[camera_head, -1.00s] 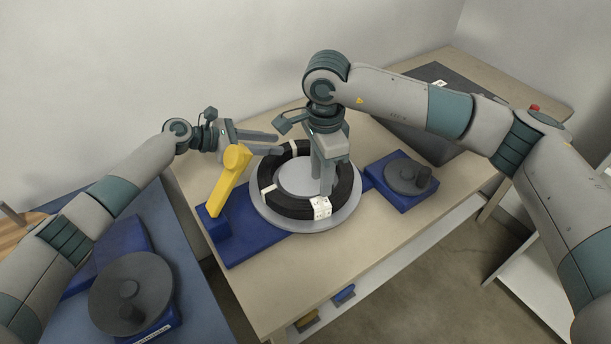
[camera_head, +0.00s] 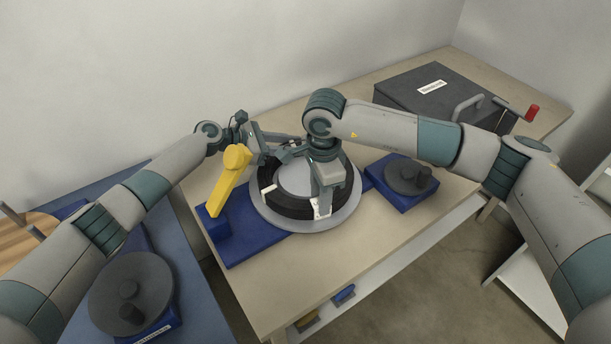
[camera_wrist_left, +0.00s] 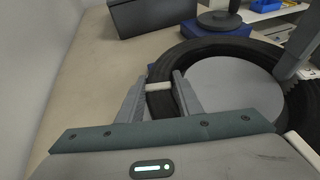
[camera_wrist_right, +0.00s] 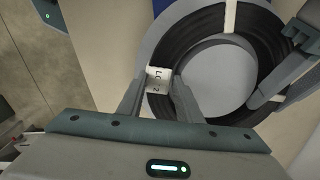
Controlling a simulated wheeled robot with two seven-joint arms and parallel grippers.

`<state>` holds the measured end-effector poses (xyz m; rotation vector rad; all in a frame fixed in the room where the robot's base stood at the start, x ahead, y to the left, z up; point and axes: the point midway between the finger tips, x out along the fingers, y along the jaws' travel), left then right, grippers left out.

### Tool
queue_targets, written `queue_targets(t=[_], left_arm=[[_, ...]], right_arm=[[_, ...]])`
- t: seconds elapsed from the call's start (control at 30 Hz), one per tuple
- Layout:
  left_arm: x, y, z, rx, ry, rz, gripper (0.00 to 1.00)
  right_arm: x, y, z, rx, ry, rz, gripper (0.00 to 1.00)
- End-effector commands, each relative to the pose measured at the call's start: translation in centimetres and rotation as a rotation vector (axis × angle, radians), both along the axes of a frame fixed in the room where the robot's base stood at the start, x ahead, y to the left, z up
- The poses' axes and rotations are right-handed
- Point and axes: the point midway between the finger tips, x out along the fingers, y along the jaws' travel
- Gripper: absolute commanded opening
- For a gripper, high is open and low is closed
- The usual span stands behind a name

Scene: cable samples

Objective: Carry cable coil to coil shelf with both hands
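The cable coil (camera_head: 284,207) is a black ring with white ties and a white label (camera_wrist_right: 159,80). It lies flat on a round grey plate (camera_head: 270,223) on a blue base. My right gripper (camera_head: 321,205) points down at the coil's near right side; in the right wrist view its open fingers straddle the ring at the label. My left gripper (camera_head: 300,147) is at the coil's far left; in the left wrist view its open fingers straddle the ring at a white tie (camera_wrist_left: 159,87). The fingers sit very close to the coil. I cannot identify the coil shelf.
A yellow lever (camera_head: 228,180) stands left of the coil. A blue block with a dark disc (camera_head: 408,175) is to its right. A dark case (camera_head: 440,90) with a handle stands at the back right. A blue-topped table with another disc (camera_head: 131,290) is at the front left.

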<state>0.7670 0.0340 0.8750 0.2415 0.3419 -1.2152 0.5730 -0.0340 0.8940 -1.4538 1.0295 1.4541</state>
Motion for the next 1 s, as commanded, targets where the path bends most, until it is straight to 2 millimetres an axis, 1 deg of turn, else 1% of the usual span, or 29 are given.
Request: queue_targets(t=[0.07, 0.17, 0.2, 1.0], left_arm=[[0.0, 0.01, 0.0, 0.0, 0.0, 0.0, 0.32], [0.0, 0.02, 0.0, 0.0, 0.0, 0.0, 0.1], [0.0, 0.03, 0.0, 0.0, 0.0, 0.0, 0.01], [0.02, 0.04, 0.0, -0.001, 0.002, 0.002, 0.0]], right_arm=[[0.0, 0.01, 0.01, 0.0, 0.0, 0.0, 0.32], [0.0, 0.0, 0.01, 0.0, 0.0, 0.0, 0.1], [0.0, 0.01, 0.02, 0.0, 0.0, 0.0, 0.01], [0.01, 0.03, 0.06, 0.001, -0.001, -0.002, 0.0]])
